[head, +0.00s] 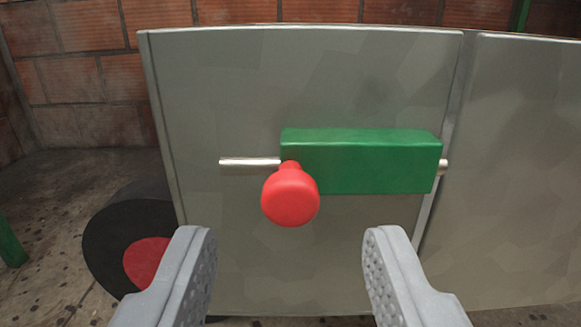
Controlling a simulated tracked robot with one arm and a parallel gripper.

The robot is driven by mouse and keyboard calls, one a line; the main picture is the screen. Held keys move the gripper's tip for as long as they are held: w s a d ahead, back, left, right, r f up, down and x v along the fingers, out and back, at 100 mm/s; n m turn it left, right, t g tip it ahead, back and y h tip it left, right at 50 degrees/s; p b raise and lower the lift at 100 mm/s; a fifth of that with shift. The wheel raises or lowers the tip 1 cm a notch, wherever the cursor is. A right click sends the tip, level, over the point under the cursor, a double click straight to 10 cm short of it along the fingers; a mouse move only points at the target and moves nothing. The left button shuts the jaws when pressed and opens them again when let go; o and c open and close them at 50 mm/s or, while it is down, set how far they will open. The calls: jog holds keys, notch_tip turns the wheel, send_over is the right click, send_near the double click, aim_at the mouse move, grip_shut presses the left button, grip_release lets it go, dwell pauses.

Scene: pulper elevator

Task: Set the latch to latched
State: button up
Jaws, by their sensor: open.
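The latch is a green block (370,163) on a grey metal panel (240,90). A silver bolt rod (248,162) runs through it, with a long stretch showing on the left and a short end (443,167) on the right, by the seam between the panels. A red round knob (290,196) sits on the rod at the block's left end. My gripper (290,246) is open and empty. Its two grey fingers are spread wide, below and to either side of the knob, and do not appear to touch it.
A second grey panel (525,160) stands to the right of the seam. A black wheel with a red centre (146,262) is at the lower left. A brick wall (85,70) is behind. Dark stained floor (70,185) shows at the left.

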aim_at(290, 206)
jog(key=shift+w+b, duration=0.35)
jog(key=shift+w, duration=1.2)
grip_shut()
